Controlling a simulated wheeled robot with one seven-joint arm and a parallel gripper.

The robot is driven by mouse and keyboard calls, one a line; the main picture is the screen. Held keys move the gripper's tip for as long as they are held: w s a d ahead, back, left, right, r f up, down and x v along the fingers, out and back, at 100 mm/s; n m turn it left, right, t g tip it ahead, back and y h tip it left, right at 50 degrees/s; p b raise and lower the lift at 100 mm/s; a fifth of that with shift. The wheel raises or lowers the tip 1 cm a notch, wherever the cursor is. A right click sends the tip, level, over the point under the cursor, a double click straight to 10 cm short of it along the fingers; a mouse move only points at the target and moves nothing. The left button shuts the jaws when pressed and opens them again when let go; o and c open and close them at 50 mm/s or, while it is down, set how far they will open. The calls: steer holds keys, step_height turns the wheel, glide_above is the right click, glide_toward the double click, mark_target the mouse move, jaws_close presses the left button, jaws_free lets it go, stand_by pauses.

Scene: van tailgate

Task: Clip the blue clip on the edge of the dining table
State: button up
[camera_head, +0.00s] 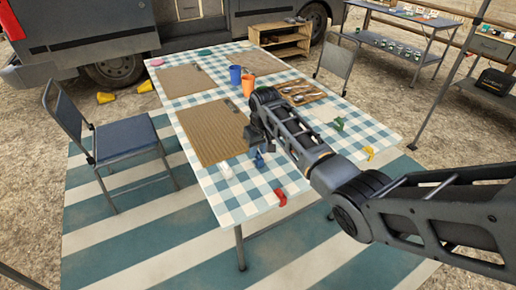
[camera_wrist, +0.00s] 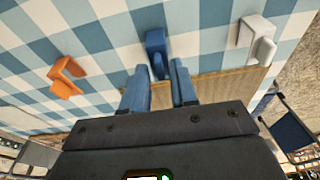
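The blue clip (camera_head: 258,160) rests on the blue-and-white checked top of the dining table (camera_head: 252,205), near the front part, away from the edge. In the wrist view the blue clip (camera_wrist: 156,42) lies just ahead of the fingertips, with its lower part between them. My gripper (camera_head: 258,144) is low over the table beside the brown placemat. In the wrist view my gripper (camera_wrist: 159,74) has a gap between its two fingers and looks open. Whether a finger touches the clip, I cannot tell.
A white clip (camera_head: 226,171) and a red clip (camera_head: 280,197) lie near the blue one. Yellow (camera_head: 369,152) and green (camera_head: 338,124) clips are to the right. A placemat (camera_head: 213,131), blue cup (camera_head: 235,75) and orange cup (camera_head: 248,84) are farther back. A chair (camera_head: 125,137) stands left.

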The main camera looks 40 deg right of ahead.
steer(key=shift+c, duration=0.2)
jaws_close()
steer(key=shift+w+p+v, duration=0.25)
steer(key=shift+p+v, duration=0.95)
steer(key=shift+w+p+v, duration=0.2)
steer(key=shift+p+v, duration=1)
steer(key=shift+v, duration=0.05)
steer(key=shift+d+r, duration=0.1)
